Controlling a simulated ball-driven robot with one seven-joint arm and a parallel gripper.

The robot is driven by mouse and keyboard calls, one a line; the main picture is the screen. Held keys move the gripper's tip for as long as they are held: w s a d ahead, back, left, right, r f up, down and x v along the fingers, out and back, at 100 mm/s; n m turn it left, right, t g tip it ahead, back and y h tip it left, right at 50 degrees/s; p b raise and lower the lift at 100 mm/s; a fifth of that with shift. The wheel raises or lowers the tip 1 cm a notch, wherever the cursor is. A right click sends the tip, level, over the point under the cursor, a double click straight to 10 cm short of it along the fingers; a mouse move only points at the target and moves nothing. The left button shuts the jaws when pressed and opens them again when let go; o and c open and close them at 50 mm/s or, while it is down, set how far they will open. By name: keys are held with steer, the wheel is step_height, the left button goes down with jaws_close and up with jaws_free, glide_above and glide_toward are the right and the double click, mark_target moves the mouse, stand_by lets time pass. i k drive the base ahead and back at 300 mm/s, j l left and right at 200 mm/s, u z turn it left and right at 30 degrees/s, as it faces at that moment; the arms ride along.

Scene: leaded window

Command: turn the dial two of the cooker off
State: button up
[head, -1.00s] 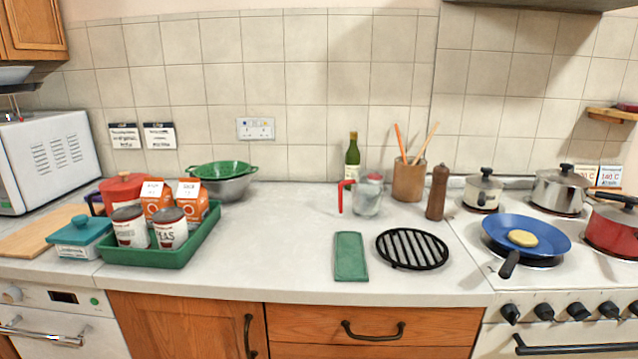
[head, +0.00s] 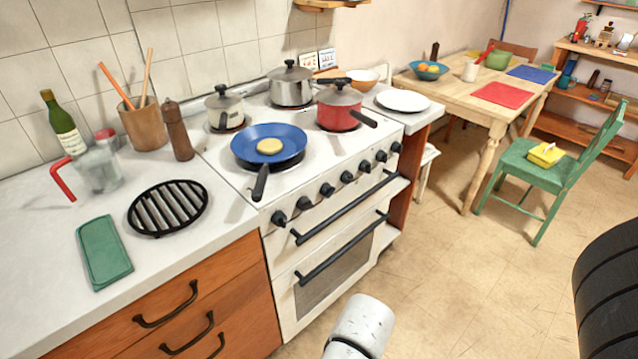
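The white cooker (head: 287,245) stands in the middle of the head view. A row of several black dials runs along its front edge above the oven handles. The second dial from the left (head: 304,203) sits between the leftmost dial (head: 279,218) and the third one (head: 327,189). No numbers are readable, and I cannot tell how any dial is set. A blue frying pan (head: 283,135) with yellow food in it is on the front left of the hob, its handle pointing toward the dials. My gripper is not in view; white and black parts of my arm show at the bottom and right.
A cream pot (head: 225,113), a steel pot (head: 290,90) and a red pot (head: 339,112) stand on the hob. Black oven handles (head: 342,248) stick out below the dials. Floor is open in front; a green chair (head: 560,177) and wooden table (head: 487,108) stand right.

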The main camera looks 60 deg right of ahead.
mark_target(304, 203)
steer(key=z, duration=0.85)
